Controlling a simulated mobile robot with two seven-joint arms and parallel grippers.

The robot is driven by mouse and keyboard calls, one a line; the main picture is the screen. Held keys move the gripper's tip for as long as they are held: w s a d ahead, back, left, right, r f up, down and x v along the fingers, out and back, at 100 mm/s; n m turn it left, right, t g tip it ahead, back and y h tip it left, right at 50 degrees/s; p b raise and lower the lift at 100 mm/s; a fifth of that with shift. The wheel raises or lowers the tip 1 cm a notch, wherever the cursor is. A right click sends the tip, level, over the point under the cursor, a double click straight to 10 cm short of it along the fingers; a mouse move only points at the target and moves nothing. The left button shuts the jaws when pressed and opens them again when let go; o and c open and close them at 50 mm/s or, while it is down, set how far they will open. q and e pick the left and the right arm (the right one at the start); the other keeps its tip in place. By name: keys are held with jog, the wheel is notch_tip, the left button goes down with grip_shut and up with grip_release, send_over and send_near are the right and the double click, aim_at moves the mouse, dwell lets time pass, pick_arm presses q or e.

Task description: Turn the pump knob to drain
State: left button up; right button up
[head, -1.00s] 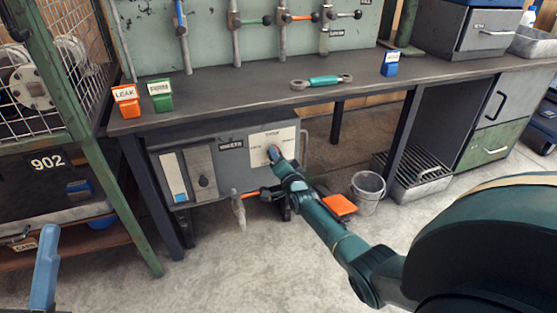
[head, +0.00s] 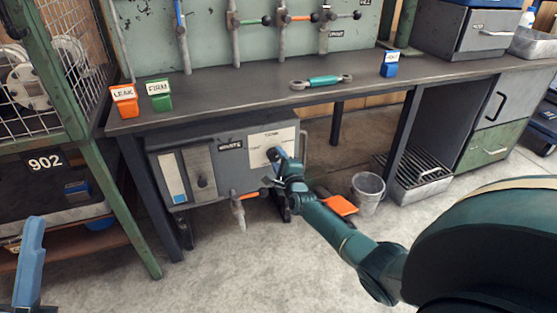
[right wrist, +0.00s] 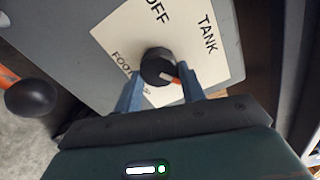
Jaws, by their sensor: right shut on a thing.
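The pump is a grey box (head: 228,178) under the bench, with a pale label plate (head: 285,138) at its right. In the right wrist view the plate (right wrist: 213,58) reads OFF, TANK and a partly covered word starting FOO. The round black knob (right wrist: 156,62) has an orange-and-white mark on its lower right edge. My right gripper (right wrist: 160,76) has its blue fingers on either side of the knob and is shut on it; the head view also shows this gripper (head: 275,157) at the plate. A blue finger of my left gripper (head: 28,262) shows at lower left; its opening is unclear.
A black ball-ended handle (right wrist: 31,97) is left of the plate in the wrist view. The bench top (head: 225,92) is above the box, with a teal wrench (head: 322,81). A bucket (head: 367,190) and an orange flat piece (head: 339,205) are right of my forearm.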

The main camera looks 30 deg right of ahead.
jog(key=shift+r+m, duration=0.1)
jog(key=shift+m, duration=0.5)
pick_arm(q)
jog(key=shift+f, duration=0.1)
pick_arm(e)
jog(key=o, duration=1)
jog(key=shift+s, duration=0.15)
pick_arm(q)
notch_tip(320, 180, down, 8)
jog(key=n+g+y+p, duration=0.1)
jog(key=n+y+p, duration=0.5)
jog(key=n+y, duration=0.2)
jog(key=shift+s+d+p, duration=0.2)
jog(key=shift+d+p, duration=0.1)
jog(key=shift+d, duration=0.15)
pick_arm(e)
jog(key=shift+v, duration=6.45)
